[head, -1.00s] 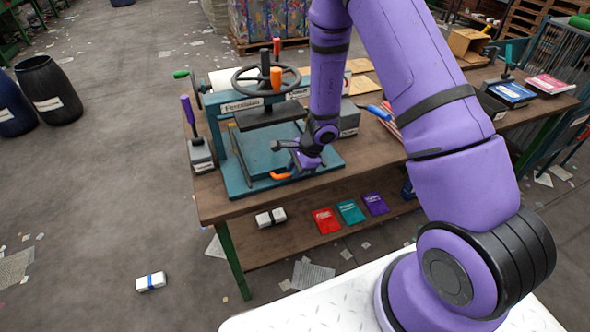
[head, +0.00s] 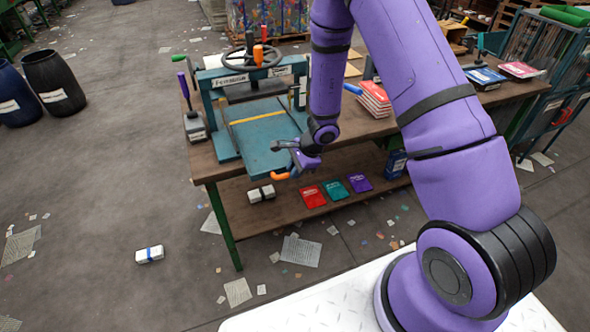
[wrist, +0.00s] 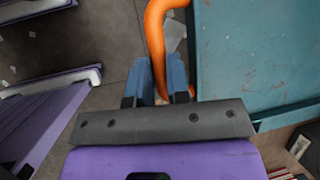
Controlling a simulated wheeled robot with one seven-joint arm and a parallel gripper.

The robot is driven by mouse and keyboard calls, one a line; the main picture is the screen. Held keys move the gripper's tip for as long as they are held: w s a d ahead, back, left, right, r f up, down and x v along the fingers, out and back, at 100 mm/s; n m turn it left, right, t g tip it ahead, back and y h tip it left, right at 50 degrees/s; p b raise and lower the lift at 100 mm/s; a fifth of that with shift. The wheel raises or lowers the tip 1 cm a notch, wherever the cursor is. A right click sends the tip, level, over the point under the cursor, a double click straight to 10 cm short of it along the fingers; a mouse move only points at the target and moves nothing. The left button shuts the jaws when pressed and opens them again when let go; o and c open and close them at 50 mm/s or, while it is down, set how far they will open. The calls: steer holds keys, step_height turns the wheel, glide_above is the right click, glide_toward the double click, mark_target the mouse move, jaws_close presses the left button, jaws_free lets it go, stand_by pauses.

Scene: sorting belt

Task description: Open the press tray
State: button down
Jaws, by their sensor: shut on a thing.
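The press (head: 232,80) is a teal frame with a black handwheel (head: 257,57) on top. Its flat teal tray (head: 268,150) extends out from under the frame toward me, past the bench's front edge. A yellow stripe crosses the tray near the frame. The orange tray handle (head: 280,176) is at the tray's front. My gripper (head: 290,172) is shut on this handle. In the wrist view, the blue fingers (wrist: 156,82) close around the lower part of the orange handle (wrist: 155,30), with the teal tray (wrist: 250,60) to the right.
The wooden bench (head: 205,165) carries a purple-handled lever (head: 184,88) at the left and red-and-white books (head: 374,97) at the right. Its lower shelf holds red, teal and purple packets. Dark barrels (head: 53,82) stand at far left. Open floor lies left of the bench.

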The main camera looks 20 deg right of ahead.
steer(key=shift+s, duration=0.15)
steer(key=c, duration=1.1)
jaws_free()
steer(key=v, duration=1)
steer(key=shift+d+r, duration=0.15)
steer(key=shift+r, duration=0.2)
